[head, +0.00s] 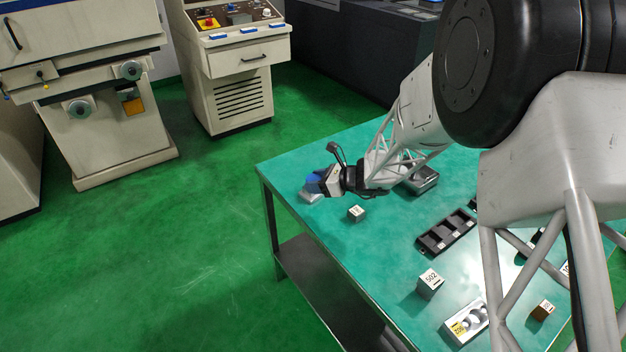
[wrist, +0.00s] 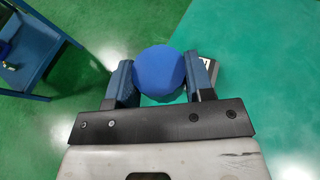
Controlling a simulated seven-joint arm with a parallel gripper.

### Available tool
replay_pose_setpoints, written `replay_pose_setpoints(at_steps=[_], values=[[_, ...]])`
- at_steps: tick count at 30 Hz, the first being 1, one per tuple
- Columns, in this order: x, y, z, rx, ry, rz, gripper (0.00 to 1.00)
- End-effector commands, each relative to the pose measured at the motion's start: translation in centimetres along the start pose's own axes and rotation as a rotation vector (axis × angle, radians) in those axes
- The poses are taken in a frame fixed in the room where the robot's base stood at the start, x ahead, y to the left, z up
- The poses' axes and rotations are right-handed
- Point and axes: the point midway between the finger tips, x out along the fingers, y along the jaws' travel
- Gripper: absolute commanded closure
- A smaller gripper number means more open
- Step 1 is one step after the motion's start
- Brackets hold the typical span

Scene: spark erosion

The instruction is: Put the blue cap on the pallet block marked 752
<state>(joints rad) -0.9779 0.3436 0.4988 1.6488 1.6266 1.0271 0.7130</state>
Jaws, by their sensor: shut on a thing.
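The blue cap (wrist: 160,72) is round and sits between both fingers of my gripper (wrist: 161,84) in the wrist view. In the head view the blue cap (head: 312,181) shows at the tip of my gripper (head: 319,183), near the table's far left corner. My gripper is shut on it. A pale metallic block (head: 310,195) lies just below the cap; whether they touch cannot be told. A block with a dark mark (wrist: 209,66) shows partly behind the right finger in the wrist view. I cannot read 752 on any block.
A small pale cube (head: 356,214) stands close to my gripper. A cube marked 502 (head: 430,283), a black tray (head: 447,232), a metal holder with a yellow label (head: 467,322) and a brown cube (head: 542,310) are nearer. The green table's left edge is close.

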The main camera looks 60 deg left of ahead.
Motion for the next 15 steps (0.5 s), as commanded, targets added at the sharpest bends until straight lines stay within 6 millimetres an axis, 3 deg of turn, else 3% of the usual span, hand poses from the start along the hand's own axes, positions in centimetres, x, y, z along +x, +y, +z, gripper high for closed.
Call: replay_pose_setpoints(at_steps=[6,15], values=[[1.5,-2.5,0.3,-0.001,-0.001,0.000,0.74],[2.5,-4.1,0.6,0.000,0.000,0.000,0.74]])
